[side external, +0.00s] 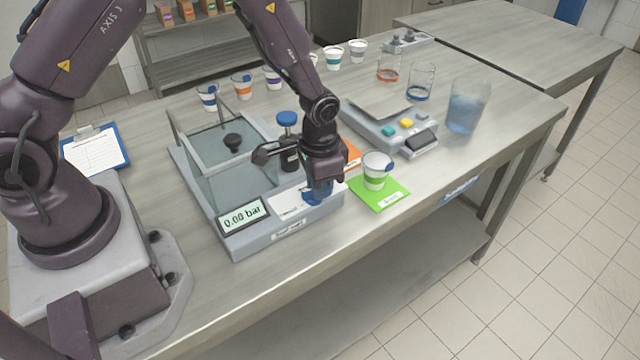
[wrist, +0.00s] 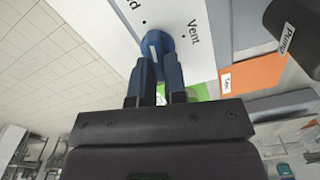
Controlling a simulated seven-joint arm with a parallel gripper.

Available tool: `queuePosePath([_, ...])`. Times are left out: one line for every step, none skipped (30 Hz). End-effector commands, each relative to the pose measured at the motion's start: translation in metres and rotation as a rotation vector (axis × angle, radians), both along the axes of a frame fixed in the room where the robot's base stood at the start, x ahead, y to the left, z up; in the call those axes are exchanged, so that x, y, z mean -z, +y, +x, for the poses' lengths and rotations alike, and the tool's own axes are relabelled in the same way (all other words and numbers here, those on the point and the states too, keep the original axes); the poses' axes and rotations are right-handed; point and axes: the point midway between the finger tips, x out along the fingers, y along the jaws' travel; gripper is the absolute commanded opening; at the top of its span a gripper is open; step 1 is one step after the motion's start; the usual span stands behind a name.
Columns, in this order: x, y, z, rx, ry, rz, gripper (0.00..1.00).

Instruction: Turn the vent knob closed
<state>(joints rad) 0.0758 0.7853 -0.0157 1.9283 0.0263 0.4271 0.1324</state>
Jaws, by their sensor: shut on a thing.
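The vent knob (wrist: 155,45) is blue with a pale pointer mark and sits on a white panel (wrist: 196,14) next to the printed word "Vent". My gripper (wrist: 156,82) is shut on the knob, one finger on each side of it. In the side external view the knob (side external: 313,196) is mostly hidden under my gripper (side external: 318,186), at the front right of the grey vacuum unit (side external: 290,238). The unit's display (side external: 242,215) reads 0.00 bar.
A blue-topped post (side external: 287,119) stands just behind my gripper. A cup (side external: 376,170) stands on a green card (side external: 392,193) to the right. A glass-walled chamber (side external: 215,160) is to the left, and a scale (side external: 388,128) is behind.

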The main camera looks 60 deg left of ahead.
Motion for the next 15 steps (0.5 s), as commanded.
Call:
queuePosePath([-0.0011,0.0011,-0.0004,-0.035,0.003,0.002,0.0])
queuePosePath([-0.001,0.0014,-0.0004,-0.055,0.003,0.002,0.0])
queuePosePath([-0.0011,0.0016,-0.0003,-0.083,0.003,0.002,0.0])
queuePosePath([-0.0011,0.0017,-0.0004,-0.101,0.003,0.002,0.0])
queuePosePath([-0.0011,0.0018,-0.0004,-0.118,0.003,0.002,0.0])
queuePosePath([-0.0011,0.0019,-0.0003,-0.139,0.003,0.002,0.0])
queuePosePath([-0.0011,0.0022,-0.0004,-0.154,0.003,0.002,0.0])
queuePosePath([-0.0011,0.0023,-0.0004,-0.169,0.004,0.002,0.0])
queuePosePath([-0.0011,0.0026,-0.0004,-0.185,0.004,0.002,0.0])
queuePosePath([-0.0011,0.0028,-0.0003,-0.197,0.004,0.002,0.0])
queuePosePath([-0.0011,0.003,-0.0004,-0.208,0.004,0.002,0.0])
queuePosePath([-0.0011,0.0031,-0.0004,-0.219,0.004,0.002,0.0])
queuePosePath([-0.0011,0.0033,-0.0004,-0.226,0.004,0.002,0.0])
queuePosePath([-0.0011,0.0033,-0.0004,-0.233,0.004,0.002,0.0])
queuePosePath([-0.0011,0.0034,-0.0005,-0.241,0.004,0.002,0.0])
